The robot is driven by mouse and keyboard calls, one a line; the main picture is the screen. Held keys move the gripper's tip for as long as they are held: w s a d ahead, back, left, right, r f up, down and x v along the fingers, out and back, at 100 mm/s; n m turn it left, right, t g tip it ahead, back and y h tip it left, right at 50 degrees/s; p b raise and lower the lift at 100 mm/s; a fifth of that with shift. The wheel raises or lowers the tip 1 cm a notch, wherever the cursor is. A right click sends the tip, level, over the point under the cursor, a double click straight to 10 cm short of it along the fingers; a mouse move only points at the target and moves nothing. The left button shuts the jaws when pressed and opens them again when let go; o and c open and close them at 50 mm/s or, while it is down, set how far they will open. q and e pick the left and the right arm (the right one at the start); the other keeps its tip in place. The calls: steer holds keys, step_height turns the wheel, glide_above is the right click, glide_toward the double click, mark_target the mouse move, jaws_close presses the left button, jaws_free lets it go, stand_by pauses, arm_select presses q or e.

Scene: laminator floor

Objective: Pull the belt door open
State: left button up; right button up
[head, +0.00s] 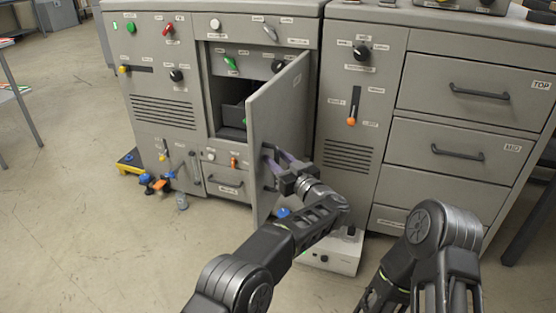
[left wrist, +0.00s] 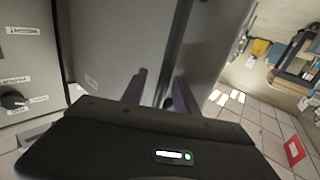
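The belt door (head: 277,122) is a grey panel on the middle cabinet. It stands swung well out from its opening (head: 232,100), hinged on its right side, and the dark inside shows. My left gripper (head: 277,160) is at the door's outer face, at the dark handle (head: 268,165) near its lower free edge. In the left wrist view the two fingers (left wrist: 160,90) stand apart, with a dark bar between them close to the right finger. Whether they touch it is hard to see. My right arm shows at the lower right, but its gripper is not visible.
A drawer cabinet (head: 462,110) stands to the right. A small white box (head: 335,252) is on the floor below my left forearm. A yellow-edged platform (head: 130,162) and small coloured items (head: 160,185) lie at the left cabinet's foot. The floor at left is mostly clear.

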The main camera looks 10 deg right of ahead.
arm_select(q)
steer(key=p+v, duration=0.1)
steer(key=v, duration=0.6)
steer(key=shift+s+d, duration=0.2)
steer(key=shift+s, duration=0.15)
steer(key=shift+c, duration=0.2)
